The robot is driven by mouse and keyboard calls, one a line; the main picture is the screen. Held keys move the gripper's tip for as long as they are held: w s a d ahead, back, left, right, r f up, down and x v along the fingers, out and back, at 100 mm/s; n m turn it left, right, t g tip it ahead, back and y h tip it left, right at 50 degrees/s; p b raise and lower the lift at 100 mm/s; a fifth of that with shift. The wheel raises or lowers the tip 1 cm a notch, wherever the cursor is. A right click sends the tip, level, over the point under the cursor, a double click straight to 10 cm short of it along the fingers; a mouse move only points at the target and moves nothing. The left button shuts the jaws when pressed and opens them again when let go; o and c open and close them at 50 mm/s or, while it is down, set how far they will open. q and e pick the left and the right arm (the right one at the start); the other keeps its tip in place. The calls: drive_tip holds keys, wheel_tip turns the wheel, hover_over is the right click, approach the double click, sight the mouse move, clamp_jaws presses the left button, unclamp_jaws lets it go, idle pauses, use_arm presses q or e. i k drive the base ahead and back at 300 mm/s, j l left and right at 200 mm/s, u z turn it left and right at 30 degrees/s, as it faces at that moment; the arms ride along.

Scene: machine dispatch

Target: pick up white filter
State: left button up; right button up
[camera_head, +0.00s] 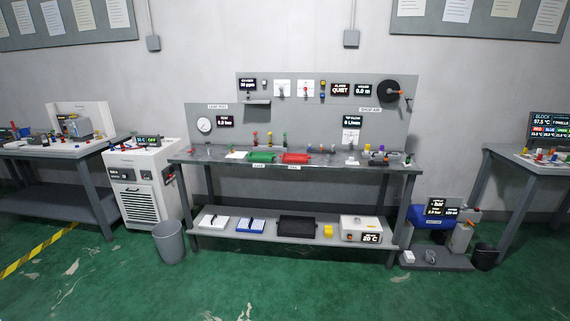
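I cannot surely identify the white filter at this distance. Small white items show on the middle workbench (220,161): a flat white piece (237,154) at the left and a small white object (351,161) at the right. Another small white object (409,256) sits on the low grey platform at the right. A green tray (262,156) and a red tray (295,157) lie mid-bench. Neither of my grippers is in view.
A white cabinet machine (144,183) and grey bin (169,242) stand left of the bench. The lower shelf holds a white box (361,228) and a black tray (297,226). Side tables (60,152) (535,163) stand left and right. The green floor in front is clear.

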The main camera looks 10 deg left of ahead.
sight(215, 222)
drive_tip(key=i, duration=2.4)
drive_tip(key=i+l+u, duration=0.2)
drive_tip(key=i, duration=0.2)
drive_tip(key=i+l+u, duration=0.2)
drive_tip(key=i, duration=0.2)
drive_tip(key=i+l+u, duration=0.25)
drive_tip(key=i, duration=0.15)
